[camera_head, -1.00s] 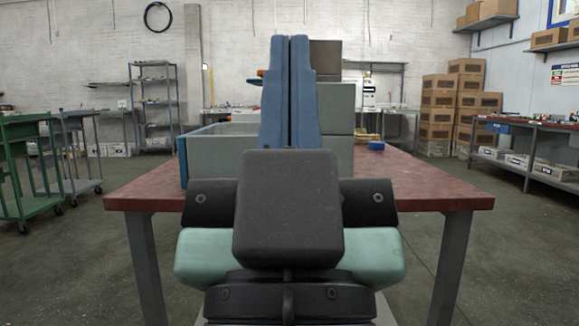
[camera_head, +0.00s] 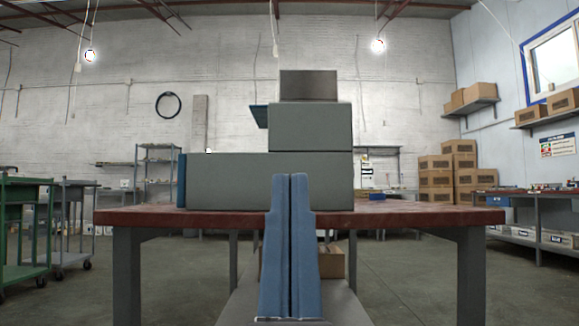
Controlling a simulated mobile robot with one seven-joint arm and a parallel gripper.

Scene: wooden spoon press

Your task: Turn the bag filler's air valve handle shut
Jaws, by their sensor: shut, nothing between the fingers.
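The grey boxy machine, which looks like the bag filler (camera_head: 235,182), stands on the red-brown table. It has a long low body, a grey block on top at the right and a dark box above that. A small blue part (camera_head: 260,116) juts out left of the upper block; I cannot tell whether it belongs to the valve. I cannot make out the air valve handle. My gripper (camera_head: 289,178) has two blue fingers pressed together, pointing up, with nothing between them. It is in front of the machine and the table edge, with a visible gap I cannot judge.
The table (camera_head: 420,215) spans the middle, with bare top to the right of the machine. A green cart (camera_head: 22,225) stands at the left and a workbench (camera_head: 540,210) at the right. A cardboard box (camera_head: 331,262) shows under the table, partly behind my fingers.

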